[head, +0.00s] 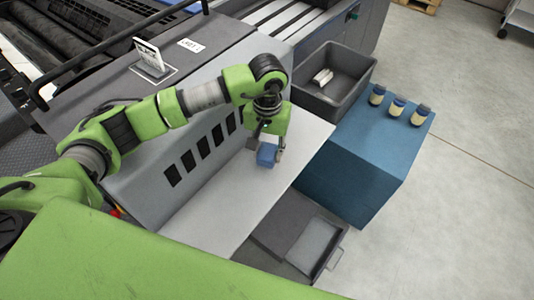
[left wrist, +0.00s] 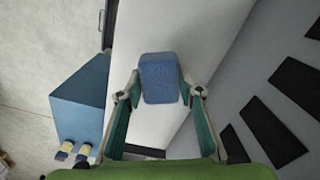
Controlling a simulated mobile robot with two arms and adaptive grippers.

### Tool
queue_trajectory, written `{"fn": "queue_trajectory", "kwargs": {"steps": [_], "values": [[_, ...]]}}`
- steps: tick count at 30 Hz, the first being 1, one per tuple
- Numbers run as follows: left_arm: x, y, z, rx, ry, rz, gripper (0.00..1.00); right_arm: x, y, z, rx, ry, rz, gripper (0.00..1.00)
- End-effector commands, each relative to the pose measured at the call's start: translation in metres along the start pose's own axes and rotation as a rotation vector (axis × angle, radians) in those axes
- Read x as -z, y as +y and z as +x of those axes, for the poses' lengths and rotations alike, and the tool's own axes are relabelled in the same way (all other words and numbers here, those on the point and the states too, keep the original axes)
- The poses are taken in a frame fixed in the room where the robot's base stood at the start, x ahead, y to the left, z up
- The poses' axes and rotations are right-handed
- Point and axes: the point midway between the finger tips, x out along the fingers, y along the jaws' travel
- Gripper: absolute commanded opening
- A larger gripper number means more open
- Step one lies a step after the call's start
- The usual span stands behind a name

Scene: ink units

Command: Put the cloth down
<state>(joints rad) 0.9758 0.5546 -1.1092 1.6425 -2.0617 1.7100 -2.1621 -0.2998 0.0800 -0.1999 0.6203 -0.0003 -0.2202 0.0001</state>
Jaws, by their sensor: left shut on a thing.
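The cloth (head: 267,154) is a small folded blue block in the head view. My left gripper (head: 268,148) is shut on it, over the white shelf (head: 230,215) in front of the grey machine panel. In the left wrist view the blue cloth (left wrist: 159,80) sits between the two fingertips of my left gripper (left wrist: 158,92), with the white shelf (left wrist: 150,30) behind it. I cannot tell whether the cloth touches the shelf. My right gripper is not in view.
A blue cabinet (head: 365,175) with several small jars (head: 397,107) stands to the right. A dark grey bin (head: 340,95) with a pale item inside is behind it. An open grey drawer (head: 310,250) lies below the shelf. The panel's dark slots (head: 203,147) are to the left. Much of the shelf is bare.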

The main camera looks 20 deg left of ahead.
Motion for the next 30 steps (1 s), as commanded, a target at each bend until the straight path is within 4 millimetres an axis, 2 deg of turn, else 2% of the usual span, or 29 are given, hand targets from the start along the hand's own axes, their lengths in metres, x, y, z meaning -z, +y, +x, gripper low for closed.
{"fn": "queue_trajectory", "kwargs": {"steps": [4, 7, 12, 23, 24, 25, 26, 30], "values": [[0.007, -0.003, 0.010, 0.001, -0.002, -0.002, 0.14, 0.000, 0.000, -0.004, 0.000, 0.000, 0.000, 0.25], [0.006, -0.003, 0.023, 0.000, -0.005, -0.001, 0.14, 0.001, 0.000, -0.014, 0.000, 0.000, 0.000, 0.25], [0.007, -0.003, 0.039, 0.000, -0.001, 0.001, 0.14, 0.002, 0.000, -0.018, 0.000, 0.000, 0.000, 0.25], [0.008, -0.003, 0.044, 0.000, 0.001, 0.001, 0.14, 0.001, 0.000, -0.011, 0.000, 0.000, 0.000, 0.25], [0.008, -0.003, 0.043, 0.000, 0.002, 0.001, 0.39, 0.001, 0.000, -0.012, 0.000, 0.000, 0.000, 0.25], [0.007, -0.003, 0.043, 0.000, 0.001, 0.001, 0.47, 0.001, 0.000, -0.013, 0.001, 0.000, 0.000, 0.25], [0.007, -0.003, 0.043, 0.000, 0.001, 0.000, 0.51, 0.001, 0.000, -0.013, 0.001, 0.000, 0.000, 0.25], [0.007, -0.003, 0.043, 0.000, 0.001, 0.000, 0.51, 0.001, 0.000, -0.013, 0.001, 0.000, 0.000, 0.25]]}}
